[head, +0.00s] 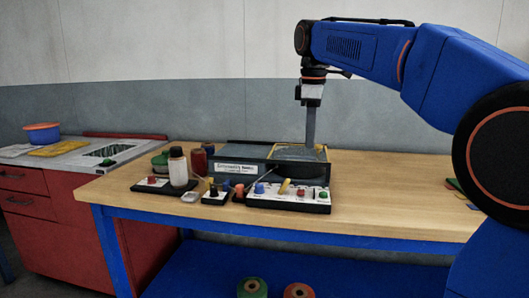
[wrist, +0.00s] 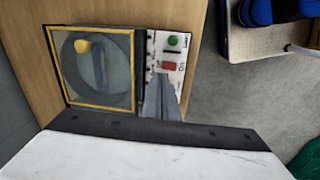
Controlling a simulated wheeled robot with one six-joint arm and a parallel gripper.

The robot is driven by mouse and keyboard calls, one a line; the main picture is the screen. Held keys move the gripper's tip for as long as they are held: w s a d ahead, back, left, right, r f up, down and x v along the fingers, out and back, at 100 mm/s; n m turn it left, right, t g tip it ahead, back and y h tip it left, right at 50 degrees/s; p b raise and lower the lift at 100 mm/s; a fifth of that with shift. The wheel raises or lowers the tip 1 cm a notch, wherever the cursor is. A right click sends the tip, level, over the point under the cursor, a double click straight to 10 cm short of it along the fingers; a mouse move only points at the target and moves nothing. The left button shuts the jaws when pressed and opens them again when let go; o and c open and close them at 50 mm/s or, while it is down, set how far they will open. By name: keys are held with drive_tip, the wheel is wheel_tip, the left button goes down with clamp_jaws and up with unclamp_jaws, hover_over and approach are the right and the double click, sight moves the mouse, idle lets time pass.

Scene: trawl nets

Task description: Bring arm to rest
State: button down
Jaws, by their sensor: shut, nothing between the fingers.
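My blue arm (head: 440,75) reaches in from the right in the head view and bends down at the wrist. My gripper (head: 310,142) points straight down, shut and empty, over or just behind the grey bench machine (head: 228,170). In the wrist view the shut fingers (wrist: 160,88) appear beside the machine's yellow-framed window (wrist: 135,75) and in front of its control panel. I cannot tell the exact gap between fingertips and machine.
The wooden bench (head: 385,195) is mostly clear right of the machine. A control panel (head: 290,193) with coloured buttons, a white bottle (head: 178,168) and spools stand in front and left. A red cabinet (head: 60,215) stands further left.

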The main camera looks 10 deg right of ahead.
drive_tip(key=s+d+f+m+t, duration=0.1)
drive_tip(key=s+d+f+m, duration=0.2)
drive_tip(key=s+f, duration=1.2)
drive_tip(key=s+d+f+m+t, duration=0.2)
drive_tip(key=s+d+f+m, duration=0.2)
drive_tip(key=s+f+m, duration=0.6)
drive_tip(key=s+f, duration=0.5)
drive_tip(key=s, duration=0.1)
drive_tip(key=shift+s+f+m+t, duration=0.15)
drive_tip(key=shift+f+m+t, duration=0.15)
drive_tip(key=shift+f, duration=0.1)
